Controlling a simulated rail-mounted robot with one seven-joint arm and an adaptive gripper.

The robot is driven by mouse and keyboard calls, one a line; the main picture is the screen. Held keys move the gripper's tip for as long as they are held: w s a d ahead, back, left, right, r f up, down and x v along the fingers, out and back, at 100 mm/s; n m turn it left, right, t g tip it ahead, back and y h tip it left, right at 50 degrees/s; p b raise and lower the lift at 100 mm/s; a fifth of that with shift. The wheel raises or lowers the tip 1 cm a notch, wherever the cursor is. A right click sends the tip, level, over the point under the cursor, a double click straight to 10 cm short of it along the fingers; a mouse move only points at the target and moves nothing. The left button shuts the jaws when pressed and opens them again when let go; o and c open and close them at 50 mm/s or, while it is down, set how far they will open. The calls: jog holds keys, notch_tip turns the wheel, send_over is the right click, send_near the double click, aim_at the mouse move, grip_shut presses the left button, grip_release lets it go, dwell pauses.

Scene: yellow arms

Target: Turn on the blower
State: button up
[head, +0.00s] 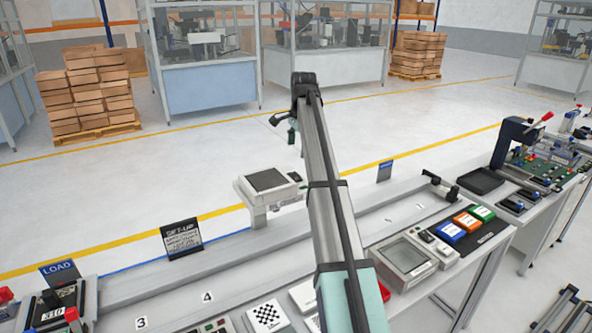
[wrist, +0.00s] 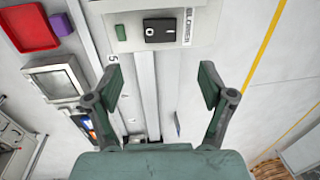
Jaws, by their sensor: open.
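The blower panel (wrist: 185,12) is a light grey panel at the top of the wrist view, with a vertical printed label that is hard to read. A black rocker switch (wrist: 162,30) with an O mark sits on it; I cannot tell which way it is set. A small green part (wrist: 121,32) is to its left. My gripper (wrist: 160,86) is open and empty, its two fingers apart below the switch in the picture, not visibly touching it. In the head view my gripper (head: 287,125) is small and held up beyond the bench; I cannot pick out the blower there.
A black set-up sign (head: 181,238) stands on the left. A red tray (wrist: 28,28) shows in the wrist view. Open floor lies behind the bench.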

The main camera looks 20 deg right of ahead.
aim_at(296, 176)
jog(key=f+p, duration=0.1)
jog(key=f, duration=0.2)
jog(key=w+f, duration=0.1)
jog(key=f, duration=0.3)
jog(key=f+p, duration=0.1)
jog(key=f, duration=0.2)
jog(key=shift+w+f+p, duration=0.2)
jog(key=shift+f+p, duration=0.15)
